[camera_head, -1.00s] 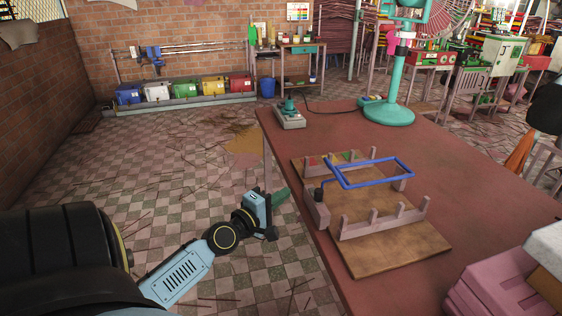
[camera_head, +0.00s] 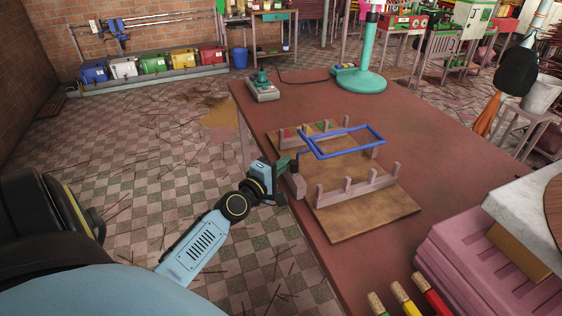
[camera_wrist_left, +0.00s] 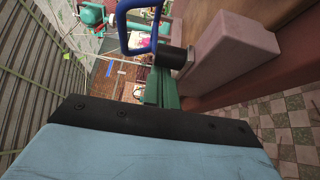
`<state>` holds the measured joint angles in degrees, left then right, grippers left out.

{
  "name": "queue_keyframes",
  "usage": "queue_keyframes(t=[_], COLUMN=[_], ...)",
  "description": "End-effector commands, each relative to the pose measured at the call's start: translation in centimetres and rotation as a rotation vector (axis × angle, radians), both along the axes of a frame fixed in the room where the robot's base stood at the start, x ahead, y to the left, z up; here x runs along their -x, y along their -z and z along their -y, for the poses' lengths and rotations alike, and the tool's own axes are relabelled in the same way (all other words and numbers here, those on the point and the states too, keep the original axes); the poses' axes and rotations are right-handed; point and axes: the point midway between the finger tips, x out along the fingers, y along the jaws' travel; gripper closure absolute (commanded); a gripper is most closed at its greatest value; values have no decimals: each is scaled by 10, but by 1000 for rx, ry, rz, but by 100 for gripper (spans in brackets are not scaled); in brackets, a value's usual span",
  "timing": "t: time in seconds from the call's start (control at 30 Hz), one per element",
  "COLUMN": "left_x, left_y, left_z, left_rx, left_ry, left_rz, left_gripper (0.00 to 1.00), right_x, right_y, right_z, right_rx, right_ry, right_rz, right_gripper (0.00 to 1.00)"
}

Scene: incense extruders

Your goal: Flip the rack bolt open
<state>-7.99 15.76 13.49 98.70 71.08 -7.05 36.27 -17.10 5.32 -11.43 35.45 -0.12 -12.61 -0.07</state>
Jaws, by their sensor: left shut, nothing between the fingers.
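The rack is a brown wooden board (camera_head: 365,212) on the table with two rows of short pinkish posts (camera_head: 355,187). A blue bent rod (camera_head: 345,151), the likely bolt, lies across the far row as a flat loop. Its near end comes down at a dark round piece by the block (camera_head: 298,187) on the rack's left edge. My left gripper (camera_head: 284,164) is shut and empty, its green fingers beside that end. In the left wrist view the green fingers (camera_wrist_left: 161,88) are close to the dark piece (camera_wrist_left: 174,57) and the blue rod (camera_wrist_left: 124,30); contact is unclear. My right gripper is not seen.
The red-brown table (camera_head: 440,200) has clear room right of the rack. A grey device with a green knob (camera_head: 263,88) and a teal fan base (camera_head: 358,80) stand behind. A pink crate (camera_head: 480,265) and coloured sticks (camera_head: 405,300) are at the near right.

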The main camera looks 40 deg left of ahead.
Motion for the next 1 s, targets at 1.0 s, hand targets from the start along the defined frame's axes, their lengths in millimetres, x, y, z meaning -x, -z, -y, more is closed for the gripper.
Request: queue_keyframes(t=[1.0], left_x=[12], left_y=[2], left_z=[16], left_rx=[-5], left_ry=[6], left_rz=[2], left_gripper=[100], right_x=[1], right_y=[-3], right_z=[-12], right_rx=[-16], right_ry=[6], right_rz=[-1], right_gripper=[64])
